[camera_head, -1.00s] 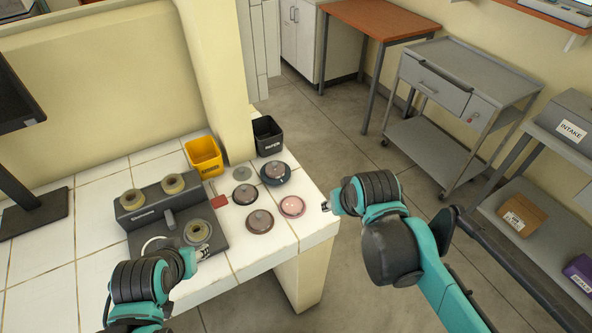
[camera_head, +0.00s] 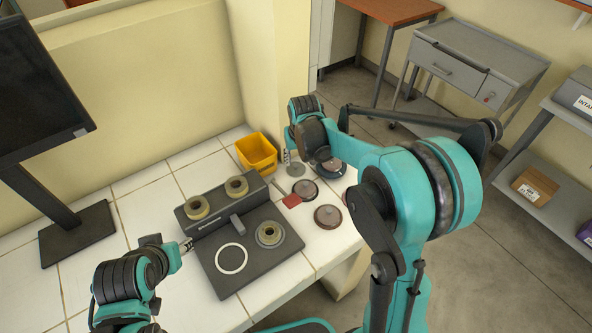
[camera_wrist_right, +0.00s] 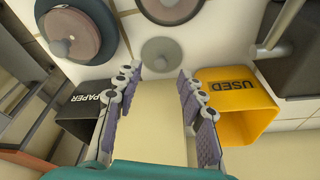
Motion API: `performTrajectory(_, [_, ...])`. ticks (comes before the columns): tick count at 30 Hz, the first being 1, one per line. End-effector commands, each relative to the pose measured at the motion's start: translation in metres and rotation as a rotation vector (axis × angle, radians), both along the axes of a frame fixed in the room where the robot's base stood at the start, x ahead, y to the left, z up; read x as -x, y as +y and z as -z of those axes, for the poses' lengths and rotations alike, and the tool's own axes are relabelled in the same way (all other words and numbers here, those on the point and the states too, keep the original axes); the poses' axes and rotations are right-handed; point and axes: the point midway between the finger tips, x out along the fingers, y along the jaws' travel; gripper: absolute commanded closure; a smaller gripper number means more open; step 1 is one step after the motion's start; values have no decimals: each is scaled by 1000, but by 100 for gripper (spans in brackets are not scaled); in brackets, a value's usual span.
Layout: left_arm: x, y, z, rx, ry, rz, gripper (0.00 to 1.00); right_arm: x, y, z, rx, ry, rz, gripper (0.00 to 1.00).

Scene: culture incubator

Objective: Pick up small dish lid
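A small grey round lid with a centre knob (camera_head: 295,170) lies flat on the white tiled counter; it also shows in the right wrist view (camera_wrist_right: 160,54). My right gripper (camera_head: 288,157) is by the lid; in the right wrist view its fingers (camera_wrist_right: 160,76) are spread with nothing between them, and the lid lies just beyond the tips, apart from them. Lidded dishes stand nearby: one dark-rimmed (camera_head: 304,190), one brownish (camera_head: 328,216) and a larger one (camera_head: 331,169) partly behind my right arm. My left gripper (camera_head: 187,246) is beside the dark rack; its fingers are too small to read.
A yellow bin marked USED (camera_head: 257,152) stands close to the lid, with a dark PAPER bin (camera_wrist_right: 82,108) on the other side. A dark rack with ring-shaped pieces (camera_head: 215,240), a red tag (camera_head: 291,200) and a monitor (camera_head: 45,85) occupy the counter.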

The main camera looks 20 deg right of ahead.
Motion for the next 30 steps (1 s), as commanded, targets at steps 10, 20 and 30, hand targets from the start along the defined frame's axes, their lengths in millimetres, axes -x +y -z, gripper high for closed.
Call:
performTrajectory(10, [0,0,25,0,0,0,60,-14,1,45,0,-1,0,60])
performTrajectory(20, [0,0,23,0,0,0,60,-14,1,43,0,-1,0,92])
performTrajectory(30, [0,0,24,0,0,0,60,-14,1,43,0,-1,0,97])
